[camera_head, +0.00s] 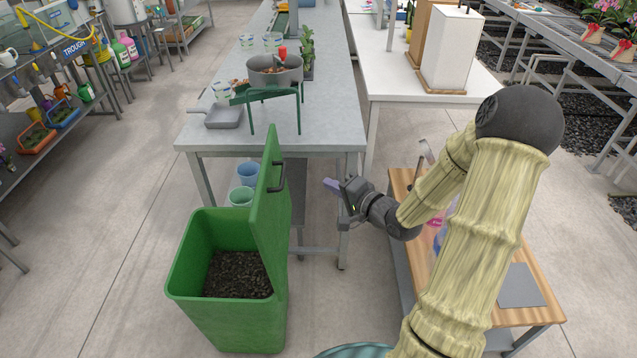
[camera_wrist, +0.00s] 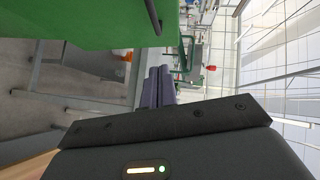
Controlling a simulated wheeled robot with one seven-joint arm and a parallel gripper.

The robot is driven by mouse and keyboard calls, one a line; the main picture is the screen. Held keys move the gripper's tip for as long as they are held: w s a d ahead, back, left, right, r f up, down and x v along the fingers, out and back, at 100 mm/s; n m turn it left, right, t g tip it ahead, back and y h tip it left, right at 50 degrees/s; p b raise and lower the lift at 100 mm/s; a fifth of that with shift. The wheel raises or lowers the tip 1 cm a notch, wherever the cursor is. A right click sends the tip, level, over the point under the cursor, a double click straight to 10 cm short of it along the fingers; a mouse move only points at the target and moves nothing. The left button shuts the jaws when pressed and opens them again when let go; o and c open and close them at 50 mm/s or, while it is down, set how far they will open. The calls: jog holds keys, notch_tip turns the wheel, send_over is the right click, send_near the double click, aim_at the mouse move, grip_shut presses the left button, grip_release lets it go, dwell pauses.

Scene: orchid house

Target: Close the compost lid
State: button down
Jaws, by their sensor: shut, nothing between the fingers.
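The green compost bin (camera_head: 225,320) stands on the floor at the lower left in the head view, with dark compost (camera_head: 236,275) inside. Its green lid (camera_head: 270,195) is open and stands nearly upright along the bin's right side. A dark handle (camera_head: 277,173) is on the lid's right face. My gripper (camera_head: 328,184) is to the right of the lid, apart from it, with its fingers shut and empty. In the wrist view the shut fingers (camera_wrist: 158,86) point toward the bench area, and the lid (camera_wrist: 80,22) fills the upper left, with part of its handle (camera_wrist: 153,15) showing.
A grey metal bench (camera_head: 330,125) stands behind the bin, holding a pot (camera_head: 275,77) on a green stand and a grey pan (camera_head: 222,117). Blue and green buckets (camera_head: 247,174) sit behind the lid. A wooden-topped table (camera_head: 535,310) is at the right. Floor left of the bin is clear.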

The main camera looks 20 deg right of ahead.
jog(key=w+a+f, duration=0.3)
jog(key=w+a, duration=0.4)
jog(key=w, duration=0.2)
jog(key=shift+a+p, duration=0.2)
jog(key=shift+p, duration=0.15)
jog(key=shift+w+r, duration=0.1)
